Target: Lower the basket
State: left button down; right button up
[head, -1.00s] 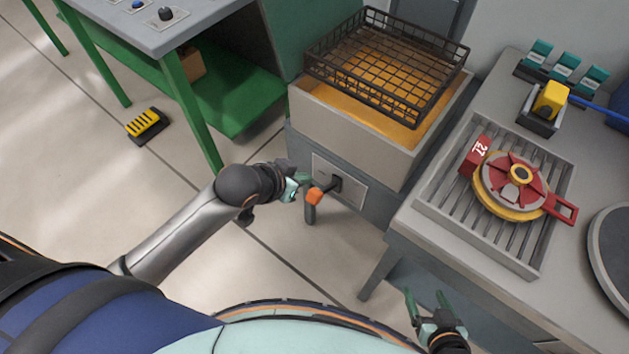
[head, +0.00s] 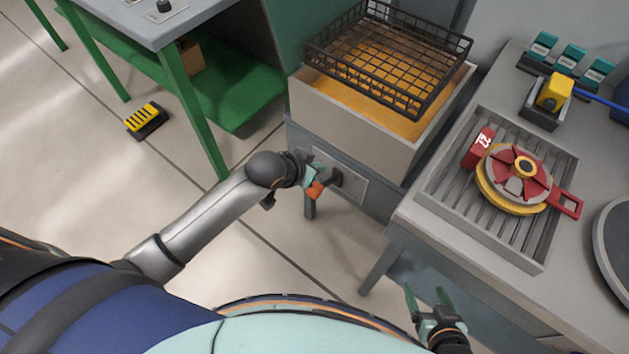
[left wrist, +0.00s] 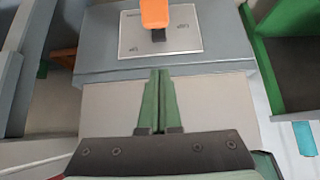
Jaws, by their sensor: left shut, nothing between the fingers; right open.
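The black wire basket (head: 385,60) is raised over a grey vat (head: 350,118) of orange liquid (head: 340,90). A lever with an orange grip (head: 315,189) sticks out of a plate (head: 352,187) on the vat's stand. The orange grip also shows at the top of the left wrist view (left wrist: 156,14). My left gripper (head: 313,174) is shut and empty beside the orange grip in the head view; whether they touch cannot be told. Its closed green fingers show in the left wrist view (left wrist: 159,98), apart from the grip in the picture. My right gripper (head: 430,300) is open and empty, low at the right.
A grey counter (head: 410,225) at the right holds a slatted tray (head: 530,262) with a red and yellow round device (head: 515,180). A green-legged table (head: 190,110) stands at the left. A yellow pedal (head: 145,118) lies on the floor. Floor before the vat is clear.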

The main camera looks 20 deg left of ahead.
aim_at(316, 186)
pick_arm(q)
jog(key=f, duration=0.1)
jog(key=w+f, duration=0.1)
jog(key=shift+w+d+f, duration=0.1)
jog(key=shift+d+f, duration=0.1)
jog(key=shift+f, duration=0.1)
jog(key=shift+s+a+f, duration=0.25)
jog(key=shift+s+f, duration=0.45)
jog(key=shift+f, duration=0.15)
jog(key=shift+s+a+f, duration=0.1)
jog(key=shift+s+f, duration=0.15)
jog(key=shift+f, duration=0.1)
pick_arm(e)
jog(key=shift+f, duration=0.35)
